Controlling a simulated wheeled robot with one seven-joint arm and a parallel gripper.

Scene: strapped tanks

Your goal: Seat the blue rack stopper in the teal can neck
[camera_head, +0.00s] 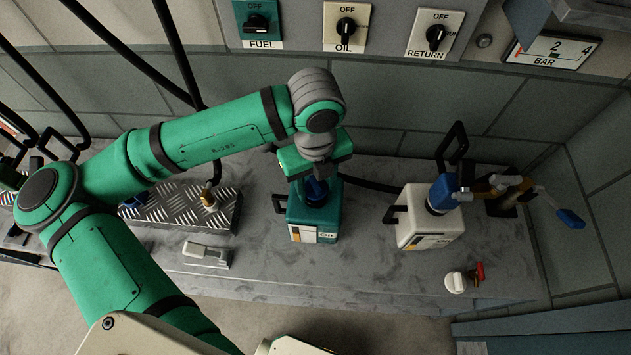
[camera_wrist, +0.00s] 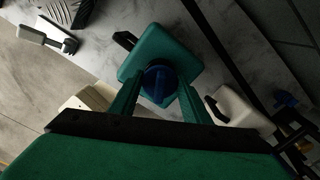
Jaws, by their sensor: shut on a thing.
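The teal can (camera_head: 314,220) stands upright on the grey bench, with an OIL label on its front; its top also shows in the wrist view (camera_wrist: 185,57). My gripper (camera_head: 316,182) is directly above it, pointing down. It is shut on the blue stopper (camera_head: 317,188), which shows between the fingers in the wrist view (camera_wrist: 159,82). The stopper is over the can's neck, at or very near it. The neck is hidden beneath the stopper, so I cannot tell how deep it sits.
A white can (camera_head: 425,217) with a blue cap (camera_head: 441,192) stands to the right, near a brass valve (camera_head: 505,187). A tread-plate rack (camera_head: 185,208) and a grey clamp-like piece (camera_head: 205,254) lie left. A white-and-red fitting (camera_head: 457,282) lies front right. Hoses hang behind.

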